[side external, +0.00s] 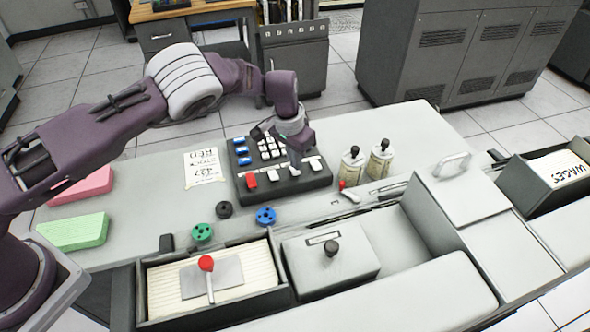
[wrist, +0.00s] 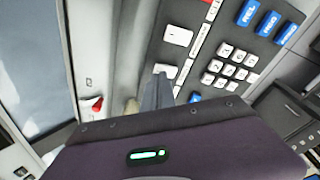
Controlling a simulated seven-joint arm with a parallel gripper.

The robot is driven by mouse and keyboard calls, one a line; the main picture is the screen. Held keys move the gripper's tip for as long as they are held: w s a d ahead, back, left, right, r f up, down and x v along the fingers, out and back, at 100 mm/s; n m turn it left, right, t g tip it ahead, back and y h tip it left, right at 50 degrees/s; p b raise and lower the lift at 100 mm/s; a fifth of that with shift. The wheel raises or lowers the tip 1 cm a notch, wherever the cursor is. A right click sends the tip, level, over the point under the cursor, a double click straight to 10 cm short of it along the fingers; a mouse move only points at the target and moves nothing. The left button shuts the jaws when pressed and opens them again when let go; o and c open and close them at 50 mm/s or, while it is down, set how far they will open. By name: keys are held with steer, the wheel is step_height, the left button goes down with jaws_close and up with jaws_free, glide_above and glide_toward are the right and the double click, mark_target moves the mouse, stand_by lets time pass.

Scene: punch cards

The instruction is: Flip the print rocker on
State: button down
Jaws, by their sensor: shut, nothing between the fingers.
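The black keyboard console (side external: 240,190) stands on the grey desk. Its front row has a red key (side external: 251,181), a white key (side external: 273,175) and another white key (wrist: 165,70) at the right end. My gripper (side external: 295,164) is shut and empty, pointing down over this right end of the row. In the wrist view its fingertips (wrist: 159,80) overlap the end white key; whether they touch cannot be told. A small red-and-white switch (side external: 345,191) sits on the machine edge right of the console. Key labels are too small to read, so I cannot tell which is the print rocker.
Two bottles (side external: 352,163) stand right of the console. Green (side external: 202,232), black and blue (side external: 266,216) round pieces lie in front. A card tray (side external: 160,290) with a red-knobbed lever is at the front. Pink and green card stacks (side external: 75,232) lie left.

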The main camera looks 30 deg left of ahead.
steer(key=shift+f, duration=0.85)
stand_by(0.7)
steer(key=shift+r, duration=3.5)
step_height(320, 180, up, 12)
steer(key=n+h, duration=0.1)
steer(key=n, duration=0.1)
glide_above(296, 172)
steer(key=s+a, duration=0.2)
steer(key=a, duration=0.2)
steer(key=s+a+r, duration=0.2)
steer(key=s+r, duration=0.2)
steer(key=r, duration=0.3)
steer(key=s+a+r+n+t+h, duration=0.1)
steer(key=s+a+r, duration=0.2)
steer(key=s+r, duration=0.6)
steer(key=s+a+t+y, duration=0.1)
steer(key=s+a, duration=0.1)
steer(key=s, duration=1)
steer(key=s+a+t+y, duration=0.1)
steer(key=s+a, duration=0.1)
steer(key=s, duration=1)
steer(key=shift+s+a+f+t, duration=0.3)
steer(key=shift+t, duration=0.1)
